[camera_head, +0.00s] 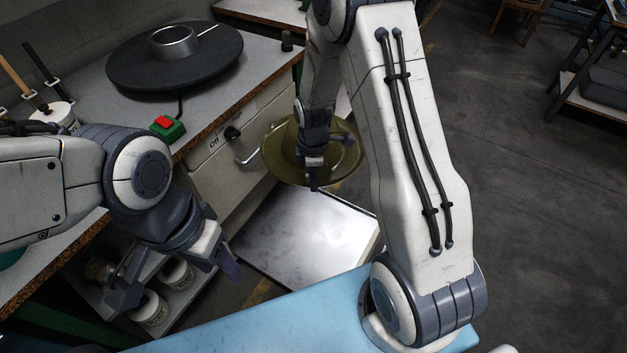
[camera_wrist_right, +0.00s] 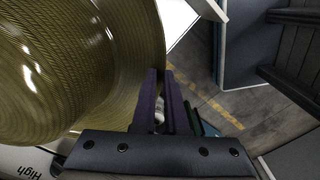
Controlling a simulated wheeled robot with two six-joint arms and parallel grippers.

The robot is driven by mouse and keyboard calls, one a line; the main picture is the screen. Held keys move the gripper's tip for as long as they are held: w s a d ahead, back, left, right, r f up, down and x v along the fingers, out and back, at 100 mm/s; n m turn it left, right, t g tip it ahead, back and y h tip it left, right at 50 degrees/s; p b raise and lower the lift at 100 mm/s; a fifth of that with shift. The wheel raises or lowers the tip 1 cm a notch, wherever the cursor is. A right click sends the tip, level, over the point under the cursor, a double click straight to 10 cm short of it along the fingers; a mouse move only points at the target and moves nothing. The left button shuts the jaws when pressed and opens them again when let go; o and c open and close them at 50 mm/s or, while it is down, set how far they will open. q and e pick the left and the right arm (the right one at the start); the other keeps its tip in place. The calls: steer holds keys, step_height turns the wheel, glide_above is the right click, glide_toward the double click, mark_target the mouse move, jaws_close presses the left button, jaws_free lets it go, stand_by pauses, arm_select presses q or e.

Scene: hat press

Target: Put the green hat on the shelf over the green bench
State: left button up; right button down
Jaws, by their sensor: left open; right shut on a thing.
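The green hat is an olive woven one with a wide brim (camera_head: 347,158). It hangs in the air beside the drawer front in the head view and fills the left of the right wrist view (camera_wrist_right: 50,65). My right gripper (camera_head: 313,184) is shut on the hat's brim; its fingers (camera_wrist_right: 161,75) show close together at the brim's edge. My left gripper (camera_head: 177,278) is open and empty at the lower left, in front of the low shelf with white tubs. I cannot make out for sure the shelf over the green bench.
A grey worktop (camera_head: 262,62) carries a dark round plate with a metal ring (camera_head: 175,42) and a red-and-green switch (camera_head: 167,127). A shiny metal panel (camera_head: 310,236) lies below the hat. White tubs (camera_head: 150,308) stand low at left. Open floor (camera_head: 530,190) spreads to the right.

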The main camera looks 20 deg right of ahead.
arm_select(q)
step_height(320, 180, up, 21)
steer(key=p, duration=2)
arm_select(e)
step_height(320, 180, up, 24)
arm_select(q)
steer(key=shift+f, duration=0.1)
step_height(320, 180, down, 3)
steer(key=b, duration=0.3)
steer(key=shift+f, duration=0.2)
steer(key=shift+o, duration=0.2)
steer(key=shift+f+b, duration=0.2)
steer(key=shift+b, duration=0.2)
arm_select(e)
steer(key=s+f+m, duration=0.4)
steer(key=f+m, duration=0.4)
steer(key=m, duration=0.6)
steer(key=shift+s+a+f+m, duration=0.15)
steer(key=shift+s+a+m, duration=0.1)
steer(key=shift+s+m, duration=0.1)
steer(key=shift+d, duration=0.1)
